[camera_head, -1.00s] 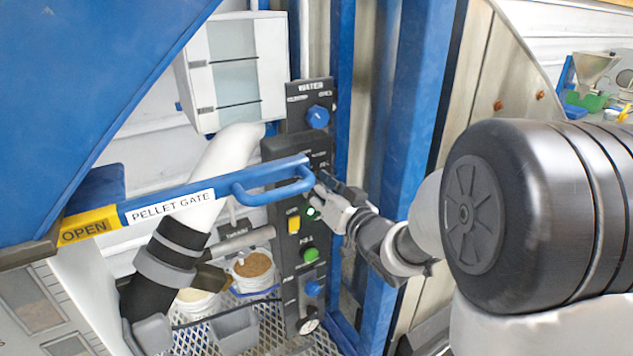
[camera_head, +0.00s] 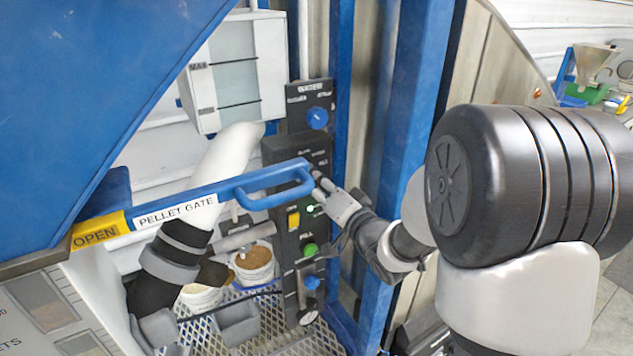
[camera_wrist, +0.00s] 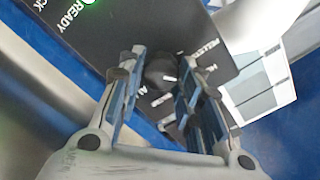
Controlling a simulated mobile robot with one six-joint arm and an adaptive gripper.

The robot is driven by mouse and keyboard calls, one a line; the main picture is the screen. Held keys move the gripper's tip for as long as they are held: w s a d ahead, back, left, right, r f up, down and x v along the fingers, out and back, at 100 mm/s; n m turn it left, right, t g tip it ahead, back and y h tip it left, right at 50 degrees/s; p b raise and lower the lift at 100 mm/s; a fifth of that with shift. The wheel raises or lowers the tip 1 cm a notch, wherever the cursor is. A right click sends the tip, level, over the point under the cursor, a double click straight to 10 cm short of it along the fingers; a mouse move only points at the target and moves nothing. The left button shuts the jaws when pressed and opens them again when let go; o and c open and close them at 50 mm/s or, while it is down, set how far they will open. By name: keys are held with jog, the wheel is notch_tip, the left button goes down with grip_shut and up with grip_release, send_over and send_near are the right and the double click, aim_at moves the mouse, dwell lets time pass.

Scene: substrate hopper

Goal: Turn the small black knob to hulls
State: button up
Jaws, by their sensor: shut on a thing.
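The small black knob (camera_wrist: 160,72) sits on the black control panel between my fingertips in the wrist view, with a short pale mark on its face. White lettering rings it, partly covered by my fingers; "PELLETS" shows to its right, and I cannot read which label the mark points at. My gripper (camera_wrist: 158,78) is shut on the knob. In the head view my gripper (camera_head: 319,183) reaches the panel (camera_head: 291,257) from the right, and the knob is hidden there by the fingers and the blue handle.
The blue pellet gate lever (camera_head: 205,199), marked OPEN, passes close in front of my fingertips. Below are a yellow switch (camera_head: 293,219), a green button (camera_head: 309,250) and a blue knob (camera_head: 312,283). A blue WATER knob (camera_head: 317,118) is above. A blue post (camera_head: 400,150) stands behind my wrist.

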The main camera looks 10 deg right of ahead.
dwell(0.3)
jog(key=o, duration=1.1)
jog(key=shift+c, duration=0.2)
jog(key=v, duration=0.7)
jog(key=shift+s, duration=0.2)
